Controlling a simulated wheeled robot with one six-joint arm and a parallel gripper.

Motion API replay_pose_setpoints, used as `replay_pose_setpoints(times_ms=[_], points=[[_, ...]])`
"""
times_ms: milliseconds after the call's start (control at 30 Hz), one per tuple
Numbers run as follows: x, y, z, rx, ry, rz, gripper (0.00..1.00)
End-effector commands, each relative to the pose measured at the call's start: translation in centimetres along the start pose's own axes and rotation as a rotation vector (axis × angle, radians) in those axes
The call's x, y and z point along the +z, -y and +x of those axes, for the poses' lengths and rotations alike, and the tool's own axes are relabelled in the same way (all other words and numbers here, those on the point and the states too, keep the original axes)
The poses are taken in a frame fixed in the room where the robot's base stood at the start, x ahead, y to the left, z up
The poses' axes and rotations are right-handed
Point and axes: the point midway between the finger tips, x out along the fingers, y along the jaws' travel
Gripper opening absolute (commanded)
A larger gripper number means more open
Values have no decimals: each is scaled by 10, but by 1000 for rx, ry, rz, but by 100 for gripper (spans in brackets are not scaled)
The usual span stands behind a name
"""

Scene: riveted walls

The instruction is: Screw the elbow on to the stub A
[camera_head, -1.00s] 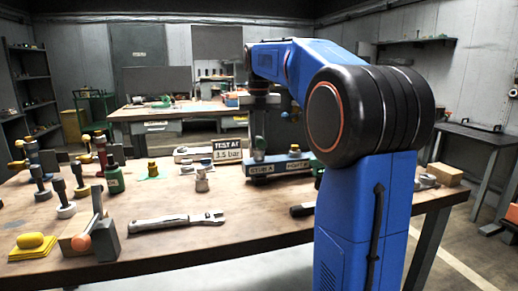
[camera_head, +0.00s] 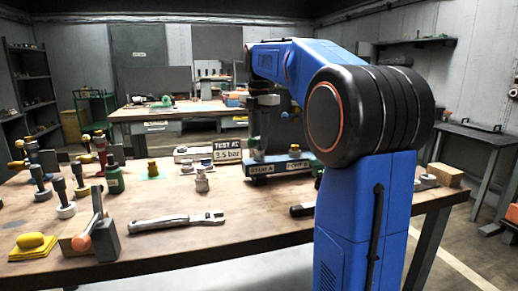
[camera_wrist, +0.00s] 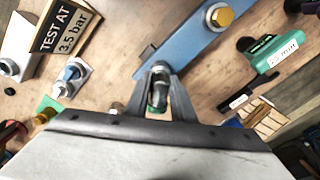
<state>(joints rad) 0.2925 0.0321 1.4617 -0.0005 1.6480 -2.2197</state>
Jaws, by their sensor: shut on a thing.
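The blue block (camera_head: 283,171) stands on the bench, with a STUB A label (camera_head: 262,169) on its left and a PORT B label on its right. In the wrist view the block (camera_wrist: 185,43) runs up and right from my fingers. My gripper (camera_wrist: 161,92) is shut on a small grey metal piece with a green lower part, seemingly the elbow (camera_wrist: 159,78). It is at the block's stub A end. The stub is hidden under the held piece, so I cannot tell how far they are engaged. A brass fitting (camera_wrist: 220,16) sits toward the block's other end.
A TEST AT 3.5 bar sign (camera_head: 227,151) stands left of the block. A wrench (camera_head: 177,222) lies in front. A green 25 mm piece (camera_wrist: 273,54) lies right of the block in the wrist view. Several fittings and a green bottle (camera_head: 114,178) stand at left.

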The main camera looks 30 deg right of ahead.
Motion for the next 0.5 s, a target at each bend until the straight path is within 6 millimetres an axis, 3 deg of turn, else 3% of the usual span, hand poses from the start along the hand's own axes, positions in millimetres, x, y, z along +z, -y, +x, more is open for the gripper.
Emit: replay_pose_setpoints(times_ms=[67,100,167,500], points=[[0,0,1,-2,-1,77,0],[0,0,1,-1,-1,90,27],[0,0,1,-1,-1,86,41],[0,0,-1,0,0,82,44]])
